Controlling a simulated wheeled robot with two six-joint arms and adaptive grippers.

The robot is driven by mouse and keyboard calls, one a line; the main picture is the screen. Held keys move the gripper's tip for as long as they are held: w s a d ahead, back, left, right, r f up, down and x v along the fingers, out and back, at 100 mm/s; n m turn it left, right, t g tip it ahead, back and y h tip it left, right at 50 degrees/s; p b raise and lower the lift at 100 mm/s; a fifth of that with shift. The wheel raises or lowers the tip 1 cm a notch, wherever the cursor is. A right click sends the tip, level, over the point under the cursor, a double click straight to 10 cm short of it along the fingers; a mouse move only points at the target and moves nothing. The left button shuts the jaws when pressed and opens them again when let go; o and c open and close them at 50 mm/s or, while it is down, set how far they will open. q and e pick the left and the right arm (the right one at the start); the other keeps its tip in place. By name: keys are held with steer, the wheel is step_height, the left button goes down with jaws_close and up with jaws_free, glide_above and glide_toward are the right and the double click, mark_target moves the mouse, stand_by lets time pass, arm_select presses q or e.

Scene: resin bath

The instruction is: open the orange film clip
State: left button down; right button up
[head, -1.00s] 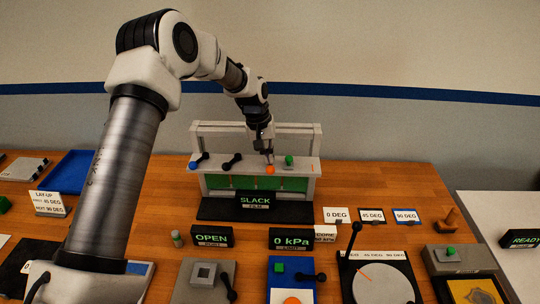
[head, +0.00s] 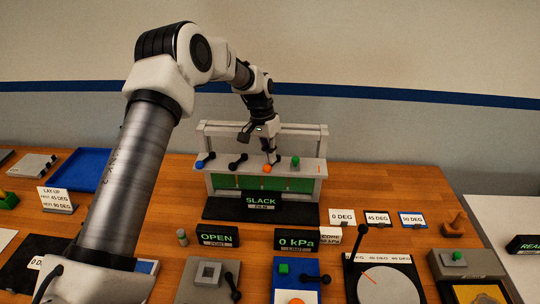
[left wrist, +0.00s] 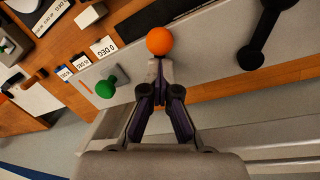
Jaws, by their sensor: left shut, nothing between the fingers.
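The orange film clip shows as a round orange knob (head: 267,168) on the front of the pale rail (head: 221,165) at the back of the table. It also shows in the left wrist view (left wrist: 160,41). My left gripper (head: 273,158) is shut and empty, with its tips right beside the orange knob. In the left wrist view the closed tips (left wrist: 157,70) sit at the knob's near side; I cannot tell whether they touch. The sign (head: 261,202) below the rail reads SLACK. My right gripper is out of view.
A green knob (head: 295,162) stands close to the right of the orange one. Black levers (head: 238,162) and a blue knob (head: 199,163) stand to its left. OPEN (head: 217,237) and 0 kPa (head: 297,240) signs stand in front.

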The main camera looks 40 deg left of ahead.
mark_target(265, 162)
arm_select(q)
steer(key=shift+s+d+f, duration=0.1)
steer(key=shift+s+f, duration=0.15)
steer(key=shift+f, duration=0.2)
steer(key=c, duration=1.2)
jaws_free()
steer(key=shift+w, duration=0.45)
steer(key=shift+s+r, duration=0.1)
steer(key=shift+r, duration=0.1)
step_height(265, 162, up, 12)
steer(key=a, duration=0.2)
steer(key=shift+a+f, duration=0.2)
steer(key=shift+f, duration=0.05)
steer(key=shift+f, duration=0.1)
